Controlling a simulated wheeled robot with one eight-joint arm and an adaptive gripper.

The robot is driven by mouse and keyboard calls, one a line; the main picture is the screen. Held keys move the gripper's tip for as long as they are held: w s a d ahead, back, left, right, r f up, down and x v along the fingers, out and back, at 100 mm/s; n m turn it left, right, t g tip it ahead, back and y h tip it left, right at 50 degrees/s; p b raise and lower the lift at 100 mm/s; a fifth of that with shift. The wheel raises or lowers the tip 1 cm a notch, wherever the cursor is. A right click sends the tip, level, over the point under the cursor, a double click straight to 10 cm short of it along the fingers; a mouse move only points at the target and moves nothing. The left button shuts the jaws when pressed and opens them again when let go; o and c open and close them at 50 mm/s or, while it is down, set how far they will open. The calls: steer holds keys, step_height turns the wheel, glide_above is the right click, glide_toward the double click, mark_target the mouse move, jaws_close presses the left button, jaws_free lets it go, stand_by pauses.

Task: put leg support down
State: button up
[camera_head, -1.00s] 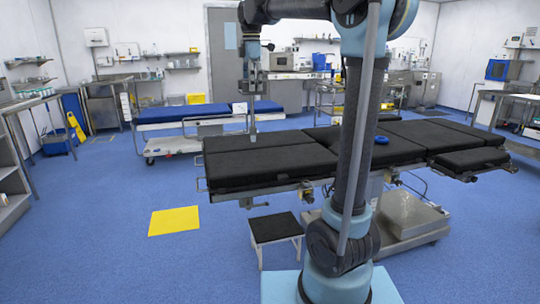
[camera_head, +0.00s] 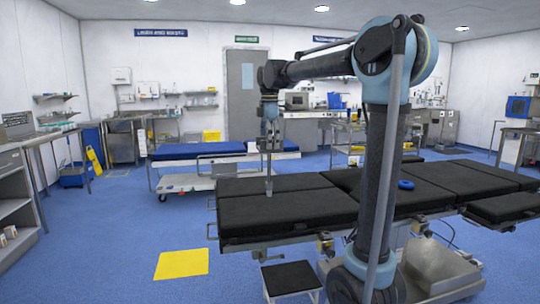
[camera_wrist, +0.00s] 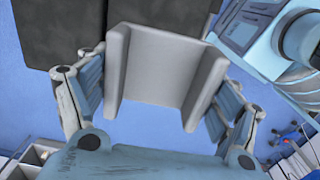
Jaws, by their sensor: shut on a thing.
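The leg support (camera_wrist: 165,70) is a light grey channel-shaped piece with raised sides, seen large in the wrist view. My gripper (camera_wrist: 160,85) is shut on it, with one finger on each side. In the head view my gripper (camera_head: 268,145) points down above the left end of the operating table (camera_head: 290,237). A thin grey upright piece (camera_head: 269,180) shows below it, seemingly the leg support edge-on, in front of the black pads. I cannot tell whether it touches the pads. Dark pads (camera_wrist: 170,12) also show behind it in the wrist view.
A blue ring (camera_head: 406,184) lies on the table's pads. A blue-topped stretcher (camera_head: 190,150) stands behind the table. A black-topped step stool (camera_head: 290,277) is in front, and a yellow floor mat (camera_head: 182,264) lies left of it.

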steer(key=shift+f, duration=1.8)
steer(key=shift+s+f, duration=0.1)
steer(key=shift+f, duration=0.5)
steer(key=o, duration=1.1)
step_height(320, 180, up, 13)
steer(key=s+d+f+m+t, duration=0.1)
steer(key=s+d+f+m, duration=0.9)
steer(key=s+d+f, duration=0.55)
steer(key=s+d+f+m, duration=0.4)
steer(key=s+f, duration=0.3)
steer(key=f, duration=0.4)
steer(key=s+d+f+m+t, duration=0.1)
steer(key=s+d+f+m, duration=0.3)
steer(key=s+f+m, duration=0.3)
step_height(320, 180, down, 4)
steer(key=shift+s+d+f, duration=0.15)
steer(key=shift+s+d, duration=0.05)
steer(key=shift+s, duration=0.55)
